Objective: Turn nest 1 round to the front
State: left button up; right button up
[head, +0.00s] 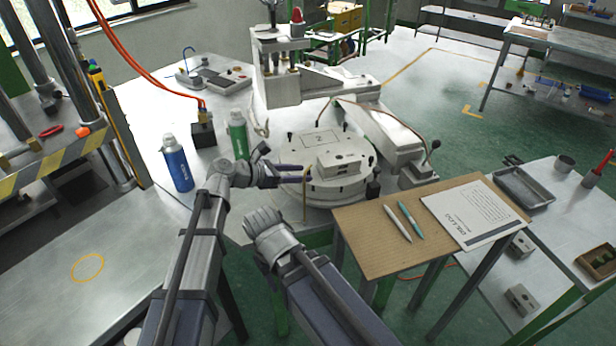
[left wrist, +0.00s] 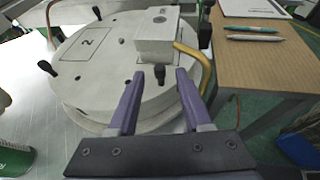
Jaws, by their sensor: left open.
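The round pale turntable (head: 330,187) stands in mid-view and fills the upper left of the left wrist view (left wrist: 75,95). My left gripper (head: 308,174) is open at the near left rim. In the left wrist view its purple fingertips (left wrist: 170,73) are close to a black knob (left wrist: 160,75) beside the block. My right gripper is not seen.
A brown-topped table (head: 365,222) with two pens and a sheet stands close at the right. A blue bottle (head: 177,165) and a green bottle (head: 238,135) stand left of the turntable. A thin yellow-brown bar (head: 305,195) rises near my left fingers.

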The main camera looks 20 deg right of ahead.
pick_arm(q)
jog(key=shift+b+x, duration=0.45)
jog(key=shift+x, duration=1.2)
jog(key=shift+c, duration=0.4)
grip_shut()
